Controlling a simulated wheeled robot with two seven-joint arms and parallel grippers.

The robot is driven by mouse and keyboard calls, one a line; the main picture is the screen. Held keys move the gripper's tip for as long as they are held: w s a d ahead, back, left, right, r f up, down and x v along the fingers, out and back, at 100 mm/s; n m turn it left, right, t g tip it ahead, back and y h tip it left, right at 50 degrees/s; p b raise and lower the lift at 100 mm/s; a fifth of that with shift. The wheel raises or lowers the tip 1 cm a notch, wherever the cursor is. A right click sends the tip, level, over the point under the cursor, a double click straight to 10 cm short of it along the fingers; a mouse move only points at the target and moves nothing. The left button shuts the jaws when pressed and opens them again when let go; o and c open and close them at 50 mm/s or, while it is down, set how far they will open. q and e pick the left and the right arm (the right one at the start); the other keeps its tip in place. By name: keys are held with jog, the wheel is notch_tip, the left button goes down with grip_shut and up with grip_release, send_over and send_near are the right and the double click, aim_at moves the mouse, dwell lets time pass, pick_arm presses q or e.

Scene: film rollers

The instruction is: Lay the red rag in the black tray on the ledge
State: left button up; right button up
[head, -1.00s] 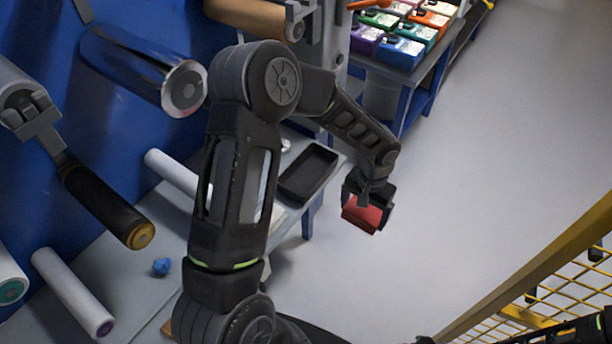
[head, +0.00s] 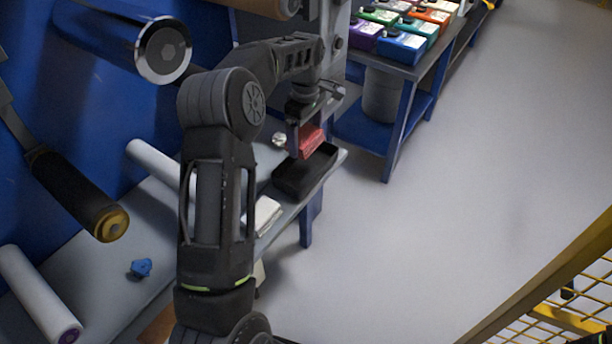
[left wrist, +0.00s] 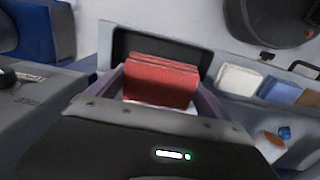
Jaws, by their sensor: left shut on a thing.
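The red rag (head: 312,140) is folded and hangs between the fingers of my left gripper (head: 303,138), which is shut on it. It also shows in the left wrist view (left wrist: 160,84), between the two fingers. The black tray (head: 290,185) sits on the grey ledge (head: 272,238) near its far right end. In the head view the rag is just above the tray's back part. In the left wrist view the tray (left wrist: 122,42) shows behind the rag, which hides part of it. My right gripper is not in view.
A white folded cloth (head: 264,215) lies on the ledge in front of the tray. A blue crumpled piece (head: 141,268) and white rollers (head: 40,295) lie farther left. A blue table (head: 395,85) with several coloured boxes stands behind.

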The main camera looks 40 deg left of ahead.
pick_arm(q)
send_over(306, 171)
jog(key=shift+f, duration=2.45)
jog(key=shift+f+b, duration=0.4)
jog(key=shift+f, duration=2.15)
jog(key=shift+f, duration=0.2)
jog(key=o, duration=1.2)
jog(key=shift+r, duration=0.1)
jog(key=shift+r, duration=0.1)
